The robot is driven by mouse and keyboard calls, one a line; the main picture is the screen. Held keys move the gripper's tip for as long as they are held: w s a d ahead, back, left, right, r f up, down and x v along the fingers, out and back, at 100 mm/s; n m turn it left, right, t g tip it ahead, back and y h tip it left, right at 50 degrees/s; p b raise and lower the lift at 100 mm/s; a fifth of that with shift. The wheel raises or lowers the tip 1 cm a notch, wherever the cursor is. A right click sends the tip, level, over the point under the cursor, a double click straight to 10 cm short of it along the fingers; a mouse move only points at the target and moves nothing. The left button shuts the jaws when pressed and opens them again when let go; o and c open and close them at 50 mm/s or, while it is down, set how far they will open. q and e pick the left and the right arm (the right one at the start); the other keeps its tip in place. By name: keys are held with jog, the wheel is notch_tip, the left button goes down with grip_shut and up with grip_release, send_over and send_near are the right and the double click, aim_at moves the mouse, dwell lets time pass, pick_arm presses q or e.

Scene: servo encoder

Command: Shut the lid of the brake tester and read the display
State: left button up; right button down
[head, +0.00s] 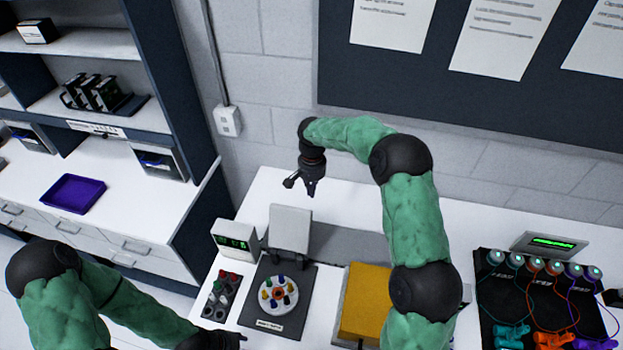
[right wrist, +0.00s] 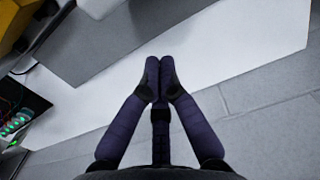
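The brake tester has a dark base (head: 293,325) carrying a white disc (head: 277,295) with several coloured pegs. Its grey lid (head: 290,230) stands raised at the back of the base. A display box (head: 235,236) with green digits, too small to read, is left of the lid. My right gripper (head: 306,188) is above and behind the lid, apart from it and empty. The right wrist view shows its two fingertips (right wrist: 160,75) together. My left gripper (head: 222,340) is low at the bottom edge, left of the base; its fingers are not clear.
A tray of red and dark parts (head: 220,297) lies left of the tester. A yellow block (head: 367,300) is to the right, partly behind my right arm. A wired rig (head: 540,310) with a green display (head: 550,243) is far right. The back wall is close behind.

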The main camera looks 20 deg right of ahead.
pick_arm(q)
jog(key=shift+r, duration=0.2)
jog(key=shift+r+p, duration=0.45)
jog(key=shift+p, duration=0.1)
pick_arm(e)
jog(key=s+a, duration=0.2)
jog(key=s, duration=0.1)
jog(key=shift+s+f, duration=0.1)
jog(key=shift+f, duration=0.1)
pick_arm(q)
jog(key=shift+f, duration=0.15)
pick_arm(e)
jog(key=shift+a, duration=0.1)
pick_arm(q)
jog(key=shift+s+a+f+b, duration=0.1)
jog(key=shift+f+b, duration=0.05)
jog(key=shift+b, duration=0.15)
jog(key=shift+s+a+f+b, duration=0.25)
jog(key=shift+s+f+b, duration=0.15)
jog(key=shift+f+b, duration=0.1)
pick_arm(e)
jog(key=shift+s+a+r+t+h, duration=0.3)
jog(key=shift+s, duration=0.2)
pick_arm(q)
jog(key=shift+f, duration=0.1)
